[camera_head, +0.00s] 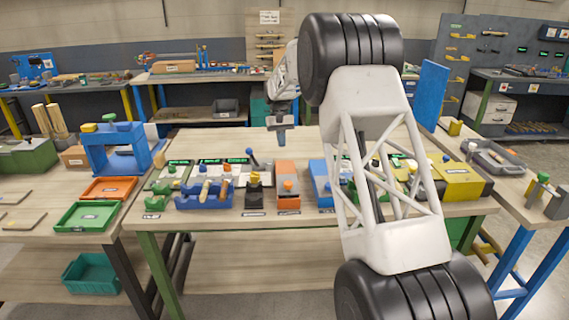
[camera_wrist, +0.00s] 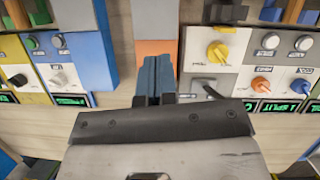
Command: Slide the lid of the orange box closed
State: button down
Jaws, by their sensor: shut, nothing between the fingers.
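The orange box (camera_head: 287,171) stands on the middle of the workbench, with a small orange knob (camera_head: 288,185) near its front. In the wrist view, part of the orange box (camera_wrist: 155,46) shows as an orange strip beside a pale grey panel, just beyond my fingertips. My gripper (camera_head: 281,140) hangs above and behind the box in the head view, and appears apart from it. Its fingers are shut and empty, pointing toward the orange strip in the wrist view (camera_wrist: 156,68). How far the lid stands open cannot be told.
A black device with a yellow knob (camera_head: 253,190) stands close left of the box, and a blue box (camera_head: 321,182) close right. A blue rack (camera_head: 204,193) with wooden handles is further left. My arm hides part of the bench's right side. The bench's front strip is mostly clear.

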aim_at(287, 182)
jog(key=x, duration=0.9)
jog(key=shift+s+f, duration=0.15)
jog(key=shift+f, duration=0.25)
jog(key=shift+s+d, duration=0.2)
jog(key=shift+s, duration=0.75)
jog(key=shift+s+d, duration=0.15)
jog(key=shift+s, duration=0.85)
jog(key=shift+s, duration=0.15)
jog(key=shift+s, duration=1.2)
jog(key=shift+w, duration=0.15)
